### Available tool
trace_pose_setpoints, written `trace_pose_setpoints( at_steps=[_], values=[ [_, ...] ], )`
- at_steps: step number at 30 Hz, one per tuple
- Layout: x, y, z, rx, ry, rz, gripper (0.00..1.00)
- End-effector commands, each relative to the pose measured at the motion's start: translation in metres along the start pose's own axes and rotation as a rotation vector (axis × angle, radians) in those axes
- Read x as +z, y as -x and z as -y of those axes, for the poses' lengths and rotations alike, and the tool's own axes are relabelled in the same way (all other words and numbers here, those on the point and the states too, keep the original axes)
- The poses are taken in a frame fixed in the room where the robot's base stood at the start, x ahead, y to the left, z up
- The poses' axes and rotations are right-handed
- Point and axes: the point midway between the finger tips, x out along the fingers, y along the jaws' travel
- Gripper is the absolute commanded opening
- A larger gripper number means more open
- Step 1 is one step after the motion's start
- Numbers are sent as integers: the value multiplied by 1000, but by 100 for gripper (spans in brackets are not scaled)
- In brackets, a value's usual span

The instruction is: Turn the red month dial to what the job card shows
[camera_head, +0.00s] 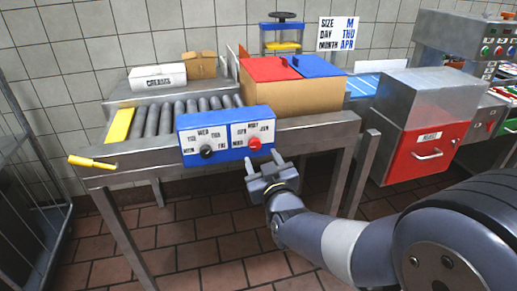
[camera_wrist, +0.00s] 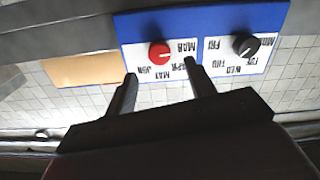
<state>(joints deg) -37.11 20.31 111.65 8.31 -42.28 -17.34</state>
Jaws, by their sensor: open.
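The job card (camera_head: 338,34) on the back wall reads SIZE M, DAY THU, MONTH APR. The red month dial (camera_head: 255,144) is on the right half of a blue panel (camera_head: 221,153) on the conveyor's front. In the upside-down wrist view, the red dial (camera_wrist: 159,53) has month labels JUN, MAY, APR and MAR around it. Its pointer mark is too small to read surely. My gripper (camera_head: 263,162) is open and empty, just in front of and below the dial. In the wrist view, my gripper (camera_wrist: 160,68) has its fingers on either side of the dial, apart from it.
A black day dial (camera_head: 206,151) sits left of the red one. A yellow-handled tool (camera_head: 92,162) sticks out at the conveyor's left end. A box with red and blue flaps (camera_head: 290,95) stands above the panel. A red drawer (camera_head: 427,153) is at right. The floor in front is clear.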

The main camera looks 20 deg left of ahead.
Motion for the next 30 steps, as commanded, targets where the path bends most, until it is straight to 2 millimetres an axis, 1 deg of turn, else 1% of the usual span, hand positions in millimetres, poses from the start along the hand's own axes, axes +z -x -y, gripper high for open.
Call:
trace_pose_setpoints(
  at_steps=[1,3,9,13,21,23,30],
  values=[
    [0,-10,0,1,0,0,52],
    [0,-21,0,0,0,0,52],
    [0,-44,0,0,1,0,52],
    [0,-50,0,0,1,0,52],
    [0,-51,0,0,1,1,52],
    [0,-51,0,0,1,1,48],
    [0,-51,0,0,1,0,28]
  ],
)
